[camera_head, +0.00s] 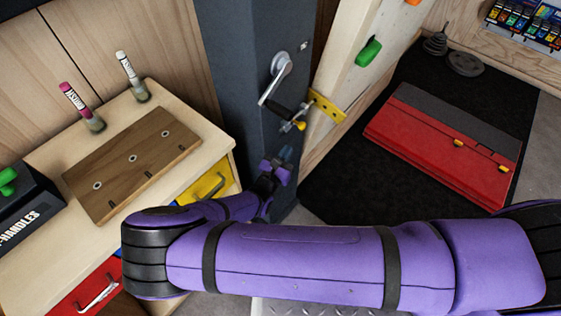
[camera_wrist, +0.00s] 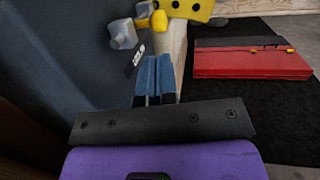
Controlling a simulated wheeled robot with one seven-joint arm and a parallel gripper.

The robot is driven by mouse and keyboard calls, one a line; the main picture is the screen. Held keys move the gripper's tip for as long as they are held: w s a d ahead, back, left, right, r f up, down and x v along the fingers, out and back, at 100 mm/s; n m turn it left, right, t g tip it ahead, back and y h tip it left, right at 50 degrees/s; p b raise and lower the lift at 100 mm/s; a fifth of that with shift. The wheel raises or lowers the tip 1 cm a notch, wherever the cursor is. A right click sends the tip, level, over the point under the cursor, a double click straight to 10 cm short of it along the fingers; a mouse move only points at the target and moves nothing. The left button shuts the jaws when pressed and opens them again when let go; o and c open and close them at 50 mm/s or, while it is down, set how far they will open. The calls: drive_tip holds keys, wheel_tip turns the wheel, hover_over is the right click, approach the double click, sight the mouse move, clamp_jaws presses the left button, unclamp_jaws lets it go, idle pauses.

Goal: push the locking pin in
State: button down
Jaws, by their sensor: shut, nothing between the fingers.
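The locking pin appears to be the small yellow knob (camera_head: 299,125) on the dark grey post (camera_head: 238,60), beside a yellow perforated plate (camera_head: 327,106). In the wrist view a yellow knob (camera_wrist: 158,20) shows at the top, next to the plate (camera_wrist: 188,9) and light grey metal parts (camera_wrist: 123,33). My gripper (camera_head: 286,153) is below the knob, close to the post. Its two blue fingers (camera_wrist: 154,60) are together with nothing between them, and their tips look apart from the knob. How far the pin sits in is not clear.
A silver crank (camera_head: 279,76) with a black grip sticks out from the post just above the knob. A wooden climbing panel (camera_head: 345,70) rises to the right. A drawer cabinet with a drilled board (camera_head: 133,160) stands left. A red folded pad (camera_head: 440,146) lies on the black mat.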

drive_tip(key=x, duration=0.7)
drive_tip(key=shift+w+d, duration=0.7)
drive_tip(key=shift+w, duration=0.2)
drive_tip(key=shift+w+d, duration=0.75)
drive_tip(key=shift+w, duration=0.15)
drive_tip(key=shift+r, duration=0.1)
